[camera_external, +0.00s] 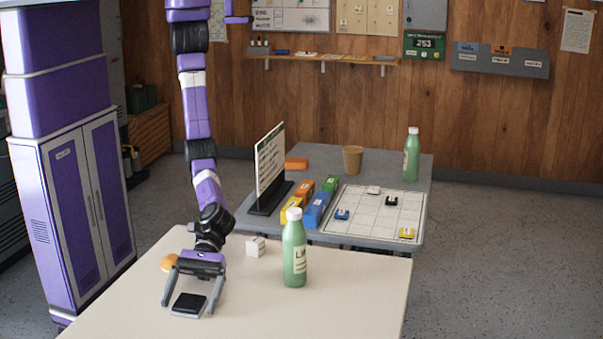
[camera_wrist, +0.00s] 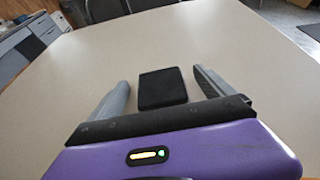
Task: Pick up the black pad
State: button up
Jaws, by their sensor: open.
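The black pad (camera_external: 188,304) lies flat near the front of the light table (camera_external: 330,290). In the wrist view the pad (camera_wrist: 162,87) sits between the two fingers, with a gap on each side. My gripper (camera_external: 188,309) is open and low over the table, its grey fingers on either side of the pad. In the wrist view my gripper (camera_wrist: 160,85) holds nothing. I cannot tell whether the fingertips touch the table.
A green bottle (camera_external: 294,250) and a white cube (camera_external: 256,246) stand right of my gripper. An orange-tan object (camera_external: 169,263) lies behind it. A grey table (camera_external: 330,157) beyond carries a sign, coloured blocks, a grid board, a cup and another bottle. The light table's right side is clear.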

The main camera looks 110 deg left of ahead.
jog(key=shift+c, duration=0.4)
jog(key=c, duration=1.4)
jog(key=shift+r, duration=0.1)
jog(key=shift+c, duration=0.2)
